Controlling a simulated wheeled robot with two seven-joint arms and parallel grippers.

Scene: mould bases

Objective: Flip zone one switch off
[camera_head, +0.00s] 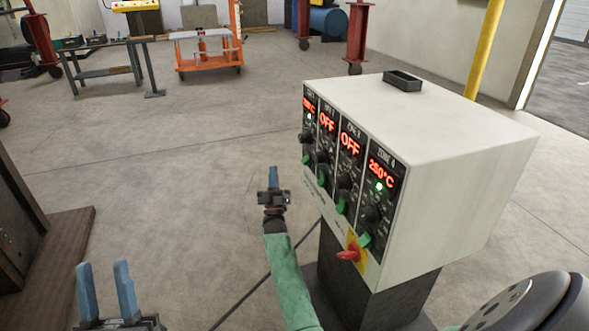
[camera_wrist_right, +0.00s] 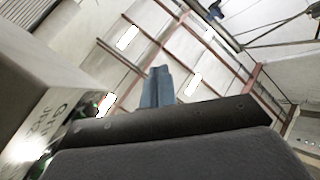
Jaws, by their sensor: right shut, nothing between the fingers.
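The pale control box (camera_head: 446,170) stands right of centre in the head view, with a row of black zone panels on its left-hand face. The farthest panel (camera_head: 309,112), at the left end, shows a red temperature reading and a lit green lamp. Its green switch (camera_head: 306,158) is small below a black knob, and its position is hard to tell. My right gripper (camera_head: 272,172) is shut and empty, left of the panels and apart from them. Its blue fingers (camera_wrist_right: 157,88) are together in the right wrist view. My left gripper (camera_head: 107,272) is open and empty at lower left.
The two middle panels read OFF; the nearest panel (camera_head: 378,185) shows a red temperature and a green lamp. A red rotary handle (camera_head: 348,255) sits on a yellow plate below. A black tray (camera_head: 402,81) lies on the box. An orange cart (camera_head: 207,50) stands far back; open floor lies between.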

